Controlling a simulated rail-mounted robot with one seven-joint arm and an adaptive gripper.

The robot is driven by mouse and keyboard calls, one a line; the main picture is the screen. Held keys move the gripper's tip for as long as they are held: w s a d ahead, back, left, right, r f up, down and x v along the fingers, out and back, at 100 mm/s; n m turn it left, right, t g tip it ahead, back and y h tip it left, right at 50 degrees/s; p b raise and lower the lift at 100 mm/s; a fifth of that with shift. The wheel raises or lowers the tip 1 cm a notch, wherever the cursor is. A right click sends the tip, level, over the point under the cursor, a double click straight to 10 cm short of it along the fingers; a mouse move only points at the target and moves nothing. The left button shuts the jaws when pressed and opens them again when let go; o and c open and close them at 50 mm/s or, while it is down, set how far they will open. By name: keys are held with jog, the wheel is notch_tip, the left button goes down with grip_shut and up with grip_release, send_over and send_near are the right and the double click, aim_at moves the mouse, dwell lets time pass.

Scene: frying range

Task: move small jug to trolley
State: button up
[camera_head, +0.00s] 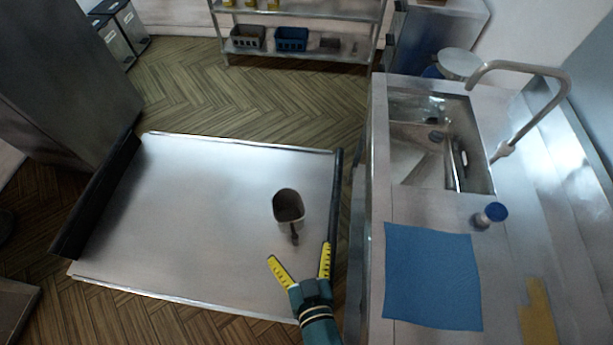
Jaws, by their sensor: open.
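The small jug (289,208) is a grey vessel with a dark inside and a handle pointing toward the picture's bottom. It stands on the metal top of the trolley (190,210), right of its middle. My gripper (298,252), with yellow fingers, is open over the trolley's near right part. Its fingertips are apart, just below the jug's handle in the picture. Nothing shows between the fingers, and they appear clear of the jug.
Right of the trolley is a steel counter with a sink (418,160), a tall tap (520,75), a blue cloth (432,277) and a blue-topped container (494,213). A shelf rack (300,55) stands at the back. The trolley's left and middle are clear.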

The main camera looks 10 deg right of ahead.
jog(key=w+d+r+t, duration=0.15)
jog(key=w+r, duration=0.25)
jog(key=r, duration=0.7)
jog(key=w+d+r+t, duration=0.1)
jog(key=w+r+t, duration=0.25)
jog(key=r, duration=0.65)
jog(key=s+d+r+t, duration=0.1)
jog(key=r, duration=0.9)
jog(key=s+d+r+m+t+h, duration=0.1)
jog(key=s+r+t, duration=0.1)
jog(key=r, duration=0.9)
jog(key=shift+s+d+r+t+h, duration=0.15)
jog(key=shift+t+h, duration=0.15)
jog(key=shift+r, duration=0.1)
